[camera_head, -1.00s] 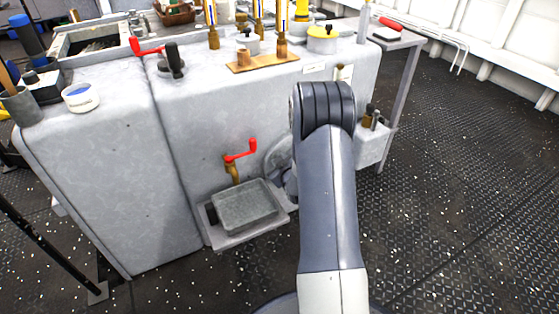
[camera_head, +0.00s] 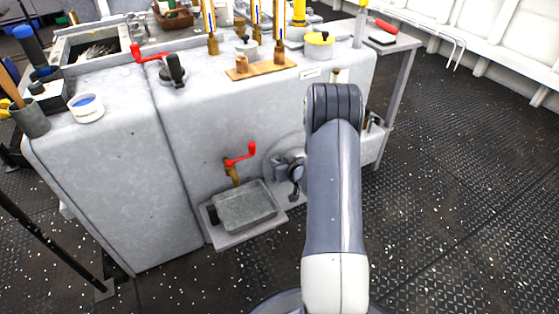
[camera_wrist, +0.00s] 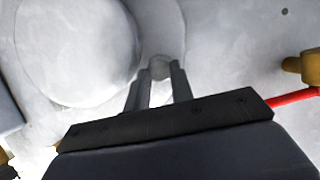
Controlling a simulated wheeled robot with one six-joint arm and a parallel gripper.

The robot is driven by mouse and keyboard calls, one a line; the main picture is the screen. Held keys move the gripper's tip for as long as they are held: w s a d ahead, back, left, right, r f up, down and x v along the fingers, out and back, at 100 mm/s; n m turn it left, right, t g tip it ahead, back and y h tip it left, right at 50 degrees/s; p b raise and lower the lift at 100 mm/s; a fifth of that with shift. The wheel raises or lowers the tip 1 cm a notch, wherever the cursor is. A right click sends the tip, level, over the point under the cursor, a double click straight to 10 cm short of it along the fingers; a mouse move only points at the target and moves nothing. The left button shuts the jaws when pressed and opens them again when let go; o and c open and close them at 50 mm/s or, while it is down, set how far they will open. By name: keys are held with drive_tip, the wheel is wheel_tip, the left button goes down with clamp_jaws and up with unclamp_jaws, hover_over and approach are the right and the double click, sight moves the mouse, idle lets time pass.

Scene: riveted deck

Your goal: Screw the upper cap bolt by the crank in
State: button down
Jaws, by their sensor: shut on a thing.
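The upper cap bolt (camera_wrist: 160,66) shows as a small grey round head at the edge of a large pale round cap (camera_wrist: 75,45) in the wrist view. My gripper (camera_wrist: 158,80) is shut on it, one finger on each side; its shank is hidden. The crank (camera_head: 240,156) has a red handle and a brass shaft on the grey housing's front. Its red arm (camera_wrist: 292,97) and brass part (camera_wrist: 303,67) show at the right of the wrist view. In the head view my arm hides much of the cap, and the bolt cannot be made out.
A side table (camera_head: 400,42) stands at the right. The deck at right is clear.

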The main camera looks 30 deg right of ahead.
idle(0.3)
drive_tip(key=c, duration=1.2)
unclamp_jaws()
